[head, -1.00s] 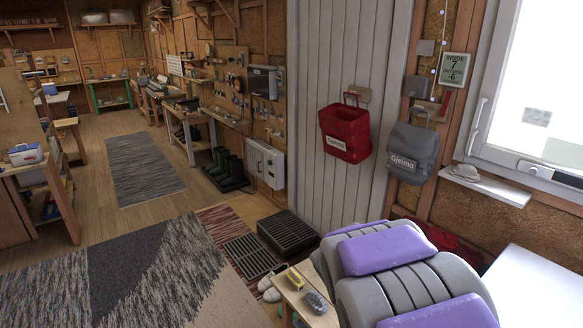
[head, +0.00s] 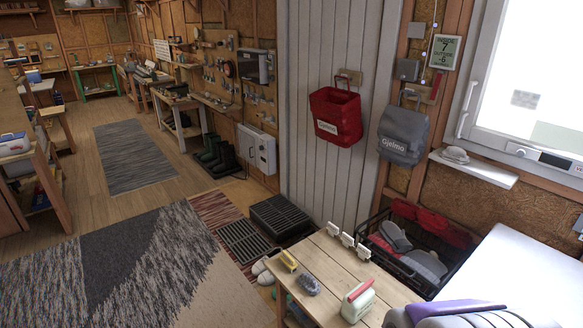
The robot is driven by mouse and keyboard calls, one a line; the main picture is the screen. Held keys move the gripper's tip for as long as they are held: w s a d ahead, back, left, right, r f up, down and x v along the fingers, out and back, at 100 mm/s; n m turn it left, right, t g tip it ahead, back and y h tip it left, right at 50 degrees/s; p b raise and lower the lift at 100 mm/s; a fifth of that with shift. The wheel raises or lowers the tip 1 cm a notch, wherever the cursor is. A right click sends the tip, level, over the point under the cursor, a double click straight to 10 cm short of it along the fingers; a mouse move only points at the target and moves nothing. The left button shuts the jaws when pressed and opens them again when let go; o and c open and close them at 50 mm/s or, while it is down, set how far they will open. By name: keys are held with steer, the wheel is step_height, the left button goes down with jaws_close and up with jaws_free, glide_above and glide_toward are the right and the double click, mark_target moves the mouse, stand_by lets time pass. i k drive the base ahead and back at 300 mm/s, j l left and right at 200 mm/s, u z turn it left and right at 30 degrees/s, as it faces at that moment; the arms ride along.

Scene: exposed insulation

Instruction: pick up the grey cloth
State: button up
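A small crumpled grey thing (head: 308,284), which looks like the grey cloth, lies on the light wooden bench (head: 335,265) at the lower middle of the head view. It is small in the picture, so I cannot be sure that it is cloth. It lies between a yellow-handled tool (head: 288,261) and a pale green and red object (head: 357,301). Grey and purple parts of my own arm show at the bottom right, apart from the grey thing. No gripper fingers can be made out.
A dark crate (head: 420,255) with grey and red items stands behind the bench. A white surface (head: 520,265) is at the right. White hooks (head: 347,240) line the bench's back edge. Red (head: 336,115) and grey (head: 403,137) bags hang on the wall. Rug-covered floor (head: 110,270) is open at the left.

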mark_target(307, 282)
steer(key=z, duration=1.1)
steer(key=u, duration=1.2)
steer(key=i, duration=0.75)
